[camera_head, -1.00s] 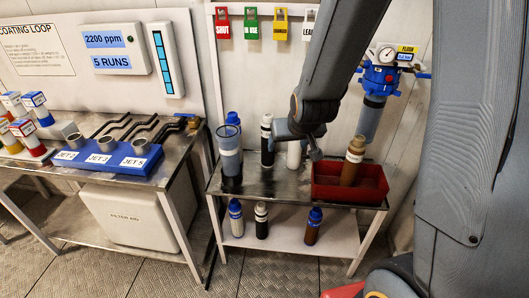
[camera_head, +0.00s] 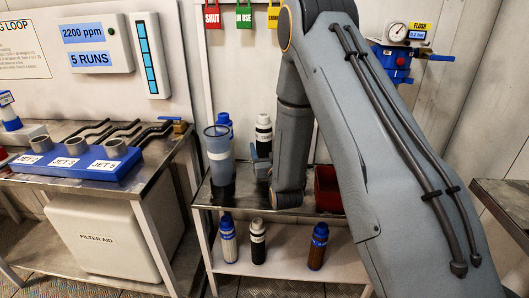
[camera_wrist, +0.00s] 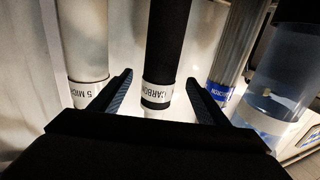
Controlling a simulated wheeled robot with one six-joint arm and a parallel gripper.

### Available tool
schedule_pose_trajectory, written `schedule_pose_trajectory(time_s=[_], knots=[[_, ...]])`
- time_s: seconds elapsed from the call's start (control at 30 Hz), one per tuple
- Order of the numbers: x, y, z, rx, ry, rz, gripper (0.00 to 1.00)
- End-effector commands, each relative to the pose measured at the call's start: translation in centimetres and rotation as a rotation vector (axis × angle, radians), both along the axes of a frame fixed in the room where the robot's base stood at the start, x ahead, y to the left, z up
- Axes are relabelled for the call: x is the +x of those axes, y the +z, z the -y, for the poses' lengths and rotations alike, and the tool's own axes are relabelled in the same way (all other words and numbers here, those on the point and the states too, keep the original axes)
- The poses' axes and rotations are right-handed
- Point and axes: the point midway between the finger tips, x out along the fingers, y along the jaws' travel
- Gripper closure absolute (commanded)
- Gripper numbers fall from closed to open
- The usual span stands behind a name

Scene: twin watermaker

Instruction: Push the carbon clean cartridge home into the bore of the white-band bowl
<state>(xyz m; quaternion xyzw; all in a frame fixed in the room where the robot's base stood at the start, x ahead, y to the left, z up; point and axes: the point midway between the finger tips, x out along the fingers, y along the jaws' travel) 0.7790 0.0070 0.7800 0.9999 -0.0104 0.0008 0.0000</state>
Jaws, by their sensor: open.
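The carbon cartridge (camera_wrist: 163,55) is black with a white "CARBON" band and stands upright. In the head view its black body and white top (camera_head: 263,128) show at the back of the table, partly behind my gripper. My gripper (camera_wrist: 160,92) is open, its fingers left and right of the carbon cartridge in the wrist view; I cannot tell if they touch it. In the head view my gripper (camera_head: 261,165) is right of the clear bluish bowl (camera_head: 217,170) with a pale band. The bowl (camera_wrist: 285,75) is at the right in the wrist view; its bore cannot be seen into.
A white "5 MIC" cartridge (camera_wrist: 86,40) and a blue-banded cartridge (camera_wrist: 235,50) flank the carbon one closely. The red tray (camera_head: 327,190) is partly hidden by my arm. Several cartridges stand on the lower shelf (camera_head: 285,268). A blue jet block (camera_head: 75,165) is left.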

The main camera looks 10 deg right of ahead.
Motion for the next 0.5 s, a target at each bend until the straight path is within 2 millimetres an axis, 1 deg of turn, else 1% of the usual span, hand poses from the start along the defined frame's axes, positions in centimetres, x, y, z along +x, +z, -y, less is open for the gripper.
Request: schedule_pose_trajectory(time_s=[0.17,0.4,0.5], knots=[[1.8,0.2,0.1,0.000,0.000,0.001,0.31],[5.2,0.1,0.1,0.000,0.000,0.001,0.31],[6.0,0.1,0.2,0.000,0.000,-0.001,0.31]])
